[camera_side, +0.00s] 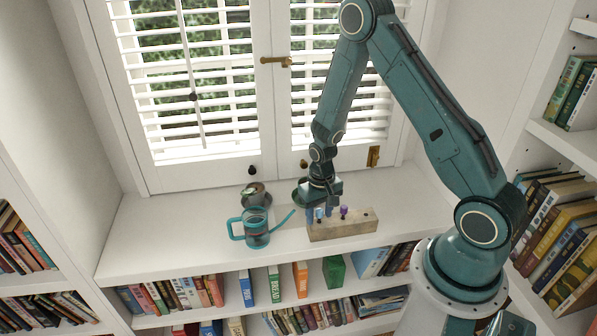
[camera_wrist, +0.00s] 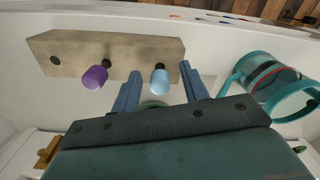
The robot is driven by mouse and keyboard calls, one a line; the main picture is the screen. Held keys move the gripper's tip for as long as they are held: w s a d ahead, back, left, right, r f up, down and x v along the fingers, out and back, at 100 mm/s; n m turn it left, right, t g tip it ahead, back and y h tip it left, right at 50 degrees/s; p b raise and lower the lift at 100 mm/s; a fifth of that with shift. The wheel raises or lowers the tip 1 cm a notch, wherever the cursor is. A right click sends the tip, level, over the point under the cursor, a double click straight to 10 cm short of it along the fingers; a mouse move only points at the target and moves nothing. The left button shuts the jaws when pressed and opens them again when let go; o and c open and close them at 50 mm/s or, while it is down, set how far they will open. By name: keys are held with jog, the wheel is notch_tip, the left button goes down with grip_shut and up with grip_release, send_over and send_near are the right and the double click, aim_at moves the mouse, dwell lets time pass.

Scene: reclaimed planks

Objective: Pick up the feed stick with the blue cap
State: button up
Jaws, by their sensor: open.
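The feed stick with the light blue cap (camera_wrist: 160,82) stands in a wooden block (camera_wrist: 75,52); in the side view the block (camera_side: 345,229) lies on the white shelf top. My gripper (camera_wrist: 160,88) is open. In the wrist view its two blue fingers show on either side of the blue cap, with gaps to both. In the side view my gripper (camera_side: 319,212) points down at the block's left end. A second stick with a purple cap (camera_wrist: 95,77) stands beside it; it also shows in the side view (camera_side: 344,211). The sticks' lower parts are hidden in the block.
A teal watering can (camera_side: 256,230) stands left of the block, its spout reaching towards my gripper. A small pot (camera_side: 254,196) stands behind it. The block has an empty hole (camera_wrist: 56,60) at one end. Shuttered windows rise behind; bookshelves flank the bench. The shelf top's left side is clear.

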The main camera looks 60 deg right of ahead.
grip_shut()
jog(key=shift+r, duration=0.15)
notch_tip(320, 180, up, 20)
dwell(1.0)
dwell(0.7)
jog(key=shift+r, duration=2.85)
